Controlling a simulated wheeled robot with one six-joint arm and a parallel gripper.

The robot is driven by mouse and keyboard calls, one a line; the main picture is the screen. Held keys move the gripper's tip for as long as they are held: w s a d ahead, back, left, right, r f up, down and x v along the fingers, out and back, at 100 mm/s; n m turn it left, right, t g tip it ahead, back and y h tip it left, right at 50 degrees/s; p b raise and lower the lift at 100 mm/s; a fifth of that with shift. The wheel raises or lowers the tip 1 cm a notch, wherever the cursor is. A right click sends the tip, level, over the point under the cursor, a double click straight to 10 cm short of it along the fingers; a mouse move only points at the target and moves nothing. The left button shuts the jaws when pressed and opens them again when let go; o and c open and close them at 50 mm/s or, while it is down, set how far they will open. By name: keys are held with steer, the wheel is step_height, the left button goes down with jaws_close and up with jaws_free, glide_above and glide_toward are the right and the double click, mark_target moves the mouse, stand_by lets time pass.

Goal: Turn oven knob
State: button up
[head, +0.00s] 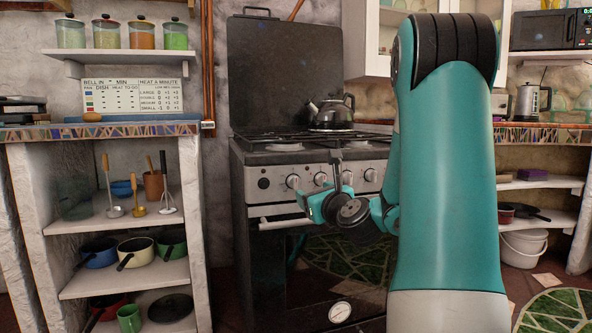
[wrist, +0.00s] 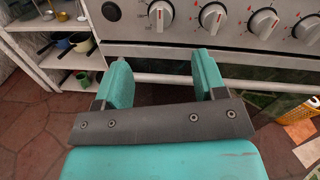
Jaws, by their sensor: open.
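The oven (head: 265,185) is a dark stove with a light control panel. Several white and grey knobs with red marks line the panel, among them the leftmost large knob (head: 293,182) and one beside it (head: 320,179). In the wrist view, one knob (wrist: 160,15) is above the left finger, and another knob (wrist: 213,17) is above the right finger. My gripper (wrist: 165,82) is open and empty, its teal fingers below the knob row and apart from the knobs. In the head view my gripper (head: 343,197) is in front of the panel, hiding part of it.
A white oven handle (head: 283,221) runs below the panel. A kettle (head: 331,111) stands on the stovetop under the raised black lid (head: 283,75). Shelves with pots (head: 136,252) and ladles stand left, with a counter (head: 100,132) on top.

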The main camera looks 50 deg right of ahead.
mark_target(297, 183)
steer(key=p+x, duration=0.3)
steer(key=x, duration=0.2)
steer(key=p+x, duration=0.4)
steer(key=x, duration=0.2)
steer(key=shift+r, duration=0.2)
steer(key=shift+w+d+f, duration=0.2)
steer(key=shift+w+d, duration=0.05)
steer(key=shift+w, duration=0.1)
steer(key=c, duration=0.9)
